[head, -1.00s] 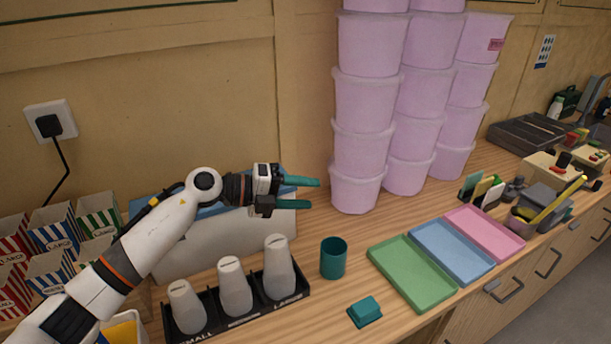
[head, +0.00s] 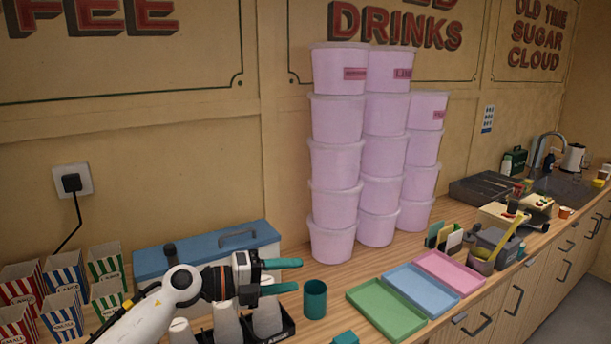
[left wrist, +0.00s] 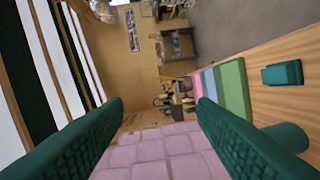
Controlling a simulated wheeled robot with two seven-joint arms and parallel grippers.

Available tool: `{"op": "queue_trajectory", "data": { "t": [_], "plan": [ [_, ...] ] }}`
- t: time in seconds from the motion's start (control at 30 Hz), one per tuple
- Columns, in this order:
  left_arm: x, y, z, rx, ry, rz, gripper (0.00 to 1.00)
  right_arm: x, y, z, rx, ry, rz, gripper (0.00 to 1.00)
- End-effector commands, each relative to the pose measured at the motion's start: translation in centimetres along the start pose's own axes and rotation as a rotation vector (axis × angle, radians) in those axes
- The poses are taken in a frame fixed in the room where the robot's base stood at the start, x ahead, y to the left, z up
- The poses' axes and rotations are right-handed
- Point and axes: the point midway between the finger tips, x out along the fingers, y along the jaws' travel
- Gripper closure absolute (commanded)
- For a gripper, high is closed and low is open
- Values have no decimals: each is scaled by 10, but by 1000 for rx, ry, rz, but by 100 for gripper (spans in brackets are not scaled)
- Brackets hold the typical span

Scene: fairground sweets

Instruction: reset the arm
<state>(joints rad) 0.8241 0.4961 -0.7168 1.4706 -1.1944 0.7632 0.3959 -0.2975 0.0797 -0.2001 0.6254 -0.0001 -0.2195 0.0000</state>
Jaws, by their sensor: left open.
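My left gripper (head: 290,276) is open and empty, its two teal fingers pointing right in the head view. It is above the counter, in front of the blue-lidded box (head: 210,247) and left of the teal cup (head: 314,299). In the left wrist view its two fingers (left wrist: 158,125) stand wide apart with nothing between them up close. My left arm partly hides the black rack of pale bottles (head: 268,318). My right gripper is in neither view.
Tall stacks of pink tubs (head: 333,205) stand behind the teal cup. Green (head: 386,309), blue (head: 420,290) and pink (head: 451,272) trays lie to the right. A small teal block (head: 345,338) is near the front edge. Striped cartons (head: 62,312) stand at the left.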

Motion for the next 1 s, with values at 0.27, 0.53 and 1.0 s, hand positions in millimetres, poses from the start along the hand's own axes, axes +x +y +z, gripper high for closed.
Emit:
{"op": "queue_trajectory", "data": {
  "t": [0.27,0.53,1.0],
  "plan": [
    [6,12,12,-124,127,208,48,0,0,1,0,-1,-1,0],
    [-18,11,15,-402,407,468,48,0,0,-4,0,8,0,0],
    [-170,-171,112,-1437,1351,413,48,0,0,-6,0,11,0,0]
  ]
}}
